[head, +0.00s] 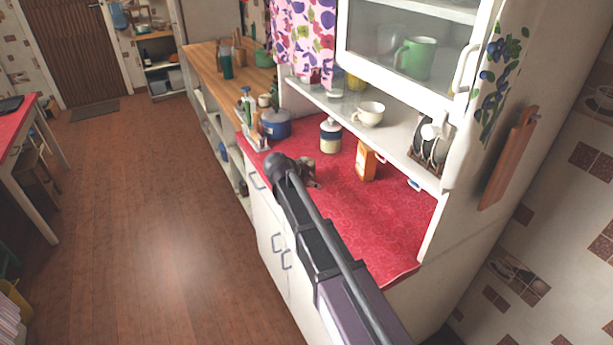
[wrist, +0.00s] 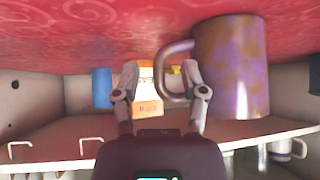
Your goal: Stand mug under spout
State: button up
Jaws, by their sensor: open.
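A mug (wrist: 236,70) mottled in purple and yellow stands on the red counter in the wrist view, which shows the scene upside down. Its handle (wrist: 163,72) points left, toward the gap between my fingers. My gripper (wrist: 164,82) is open. The right finger overlaps part of the handle; I cannot tell whether the handle lies between the fingers or beyond them. In the head view my gripper (head: 311,174) is low over the red counter, partly behind my arm. I cannot make out the mug there. No spout is clearly visible in either view.
The red counter (head: 395,225) holds an orange box (head: 365,161), a white canister (head: 330,136) and a blue pot (head: 275,125). A shelf above carries a cream cup (head: 368,113). The orange box also shows in the wrist view (wrist: 147,104). The counter's front right is clear.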

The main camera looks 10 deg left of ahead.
jog(key=shift+c, duration=0.2)
grip_shut()
jog(key=shift+r, duration=0.15)
dwell(0.3)
notch_tip(320, 180, up, 3)
jog(key=p, duration=0.3)
jog(key=shift+r+p, duration=0.2)
jog(key=shift+p, duration=0.15)
jog(key=s+d, duration=0.1)
jog(key=s, duration=0.6)
jog(key=s+d+r+p, duration=0.1)
jog(key=s+d, duration=0.1)
jog(key=s, duration=0.6)
jog(key=shift+s+d+r, duration=0.15)
jog(key=shift+s+d, duration=0.1)
jog(key=shift+s, duration=0.05)
